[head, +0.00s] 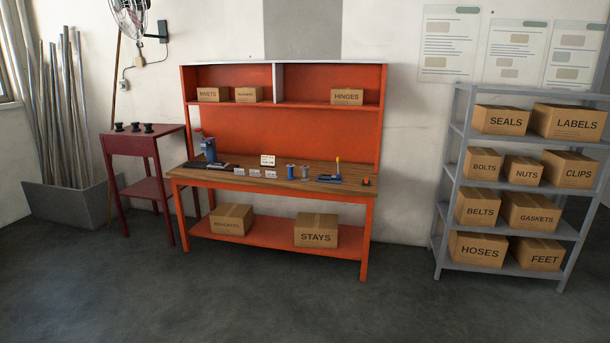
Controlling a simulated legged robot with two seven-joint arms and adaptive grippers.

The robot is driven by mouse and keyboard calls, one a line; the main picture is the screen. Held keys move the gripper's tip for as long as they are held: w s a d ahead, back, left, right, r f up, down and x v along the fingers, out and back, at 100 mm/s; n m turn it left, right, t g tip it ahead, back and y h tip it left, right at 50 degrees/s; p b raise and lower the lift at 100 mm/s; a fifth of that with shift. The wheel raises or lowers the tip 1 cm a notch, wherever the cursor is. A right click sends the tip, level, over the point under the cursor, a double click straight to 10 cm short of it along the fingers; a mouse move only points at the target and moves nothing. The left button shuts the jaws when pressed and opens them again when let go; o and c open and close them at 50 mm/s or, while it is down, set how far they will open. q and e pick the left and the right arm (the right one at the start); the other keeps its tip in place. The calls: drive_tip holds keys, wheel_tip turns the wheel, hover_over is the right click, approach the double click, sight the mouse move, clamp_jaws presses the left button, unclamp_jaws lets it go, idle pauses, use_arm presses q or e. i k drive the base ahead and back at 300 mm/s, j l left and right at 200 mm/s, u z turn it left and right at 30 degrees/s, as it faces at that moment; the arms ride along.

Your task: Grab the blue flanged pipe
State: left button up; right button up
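A small blue upright cylinder (290,172), which looks like the blue flanged pipe, stands on the wooden top of the orange workbench (272,178). A similar grey cylinder (305,172) stands just to its right, close beside it. The pieces are small at this distance, so the flanges are hard to make out. Neither of my grippers is in view.
On the bench stand a blue press-like tool (209,150), small white cards (254,173) and a blue tool (328,179). A red side table (145,145) is left, a grey shelf with boxes (447,180) right. The floor (300,300) in front is clear.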

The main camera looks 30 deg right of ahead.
sight(290, 166)
drive_tip(key=i+l+z, duration=0.55)
drive_tip(key=i+z, duration=0.15)
drive_tip(key=i, duration=0.25)
drive_tip(key=i+z, duration=0.4)
drive_tip(key=i, duration=1.55)
drive_tip(key=l, duration=0.1)
